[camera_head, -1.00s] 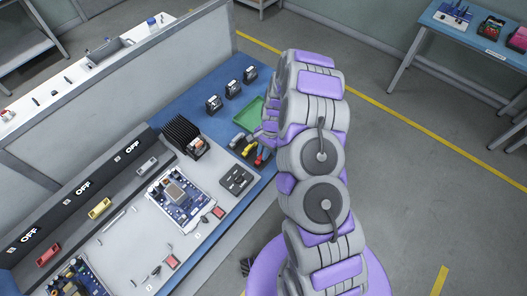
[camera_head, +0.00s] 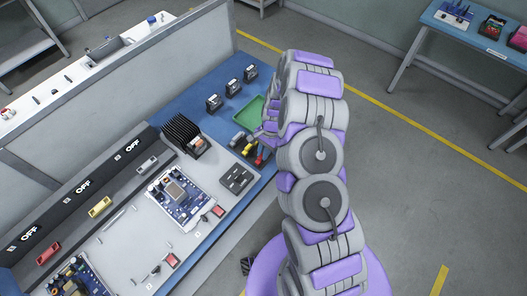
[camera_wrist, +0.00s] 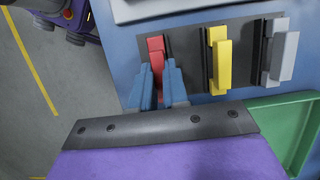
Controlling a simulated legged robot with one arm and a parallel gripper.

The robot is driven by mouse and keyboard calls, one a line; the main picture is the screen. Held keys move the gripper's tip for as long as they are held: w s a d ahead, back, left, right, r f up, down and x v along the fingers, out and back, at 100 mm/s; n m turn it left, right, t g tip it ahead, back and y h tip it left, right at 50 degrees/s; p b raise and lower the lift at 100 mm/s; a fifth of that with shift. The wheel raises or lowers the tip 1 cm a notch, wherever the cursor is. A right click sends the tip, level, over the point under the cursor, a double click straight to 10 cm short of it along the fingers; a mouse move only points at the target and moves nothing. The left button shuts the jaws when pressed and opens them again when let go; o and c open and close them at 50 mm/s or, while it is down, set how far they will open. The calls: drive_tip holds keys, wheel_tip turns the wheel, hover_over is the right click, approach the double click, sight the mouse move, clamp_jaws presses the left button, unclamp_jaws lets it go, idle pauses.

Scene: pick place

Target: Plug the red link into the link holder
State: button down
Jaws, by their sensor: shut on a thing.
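The red link (camera_wrist: 156,51) is at the left end of a dark holder plate (camera_wrist: 186,45) in the wrist view. My gripper (camera_wrist: 161,75) is shut on the link's near end, with blue fingers on either side. A yellow link (camera_wrist: 222,65) and a grey link (camera_wrist: 284,56) stand upright in dark slots to the right. I cannot tell whether the red link is seated in a slot. In the head view the red link (camera_head: 260,158) and yellow link (camera_head: 246,150) show beside my arm, which partly hides the plate.
A dark slotted block (camera_head: 236,179) and circuit board (camera_head: 181,196) lie on the bench. A panel marked OFF carries red (camera_head: 48,253), yellow (camera_head: 100,207) and grey (camera_head: 148,163) pieces. Floor is open to the right.

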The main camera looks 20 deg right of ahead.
drive_tip(key=shift+c, duration=2.1)
unclamp_jaws()
drive_tip(key=shift+r, duration=0.1)
drive_tip(key=shift+r+p, duration=1.95)
drive_tip(key=shift+r, duration=1.4)
